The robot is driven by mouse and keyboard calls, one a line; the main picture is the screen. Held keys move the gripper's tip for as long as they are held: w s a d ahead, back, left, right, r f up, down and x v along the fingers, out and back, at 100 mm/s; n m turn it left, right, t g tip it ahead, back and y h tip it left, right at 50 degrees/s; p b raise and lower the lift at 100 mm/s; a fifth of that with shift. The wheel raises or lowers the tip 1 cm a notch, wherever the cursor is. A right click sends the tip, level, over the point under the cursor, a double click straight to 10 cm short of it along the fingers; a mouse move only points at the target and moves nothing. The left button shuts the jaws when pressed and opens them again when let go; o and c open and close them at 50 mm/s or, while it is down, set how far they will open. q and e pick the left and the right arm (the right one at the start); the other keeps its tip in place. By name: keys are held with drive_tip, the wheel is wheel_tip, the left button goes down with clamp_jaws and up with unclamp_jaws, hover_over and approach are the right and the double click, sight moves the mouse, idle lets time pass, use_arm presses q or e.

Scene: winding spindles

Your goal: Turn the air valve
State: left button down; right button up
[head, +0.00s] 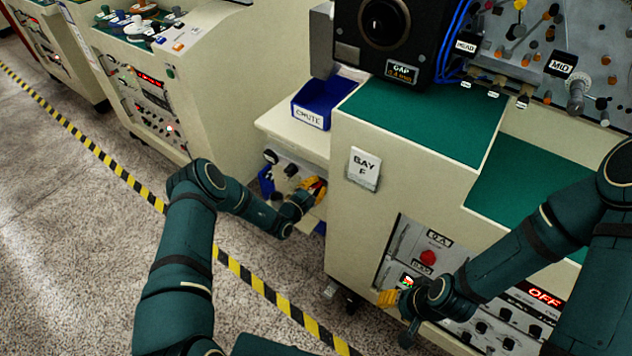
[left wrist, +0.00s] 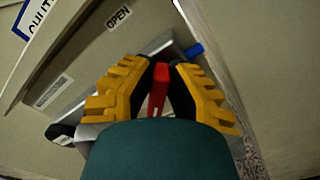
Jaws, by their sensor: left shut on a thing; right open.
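The air valve's red handle (left wrist: 158,88) shows in the left wrist view between the yellow fingers of my left gripper (left wrist: 160,78). The gripper is shut on it, and the fingers hide part of its sides. An OPEN label (left wrist: 118,18) is on the cream panel above it. In the head view my left gripper (head: 314,189) is at the low front panel under the blue chute bin, with a little red showing at its fingers. My right gripper (head: 388,298) is open and empty, in front of the bay F control panel.
The blue chute bin (head: 318,101) sits on the ledge above my left gripper. The bay F cabinet (head: 345,232) stands just right of it. A red button (head: 428,257) and a lit OFF display (head: 545,297) are near my right arm. Yellow-black tape (head: 262,287) crosses the floor.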

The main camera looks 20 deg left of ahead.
use_arm(q)
drive_tip(key=m, duration=0.2)
drive_tip(key=m+p, duration=0.1)
drive_tip(key=m, duration=0.1)
drive_tip(key=shift+d+f+m, duration=0.2)
drive_tip(key=shift+m, duration=0.1)
drive_tip(key=m, duration=0.2)
drive_tip(key=m+p, duration=0.1)
drive_tip(key=m, duration=0.1)
drive_tip(key=shift+f, duration=0.3)
drive_tip(key=shift+m, duration=0.3)
drive_tip(key=c, duration=1)
unclamp_jaws()
drive_tip(key=shift+f, duration=0.15)
drive_tip(key=shift+o, duration=0.2)
drive_tip(key=v, duration=1.2)
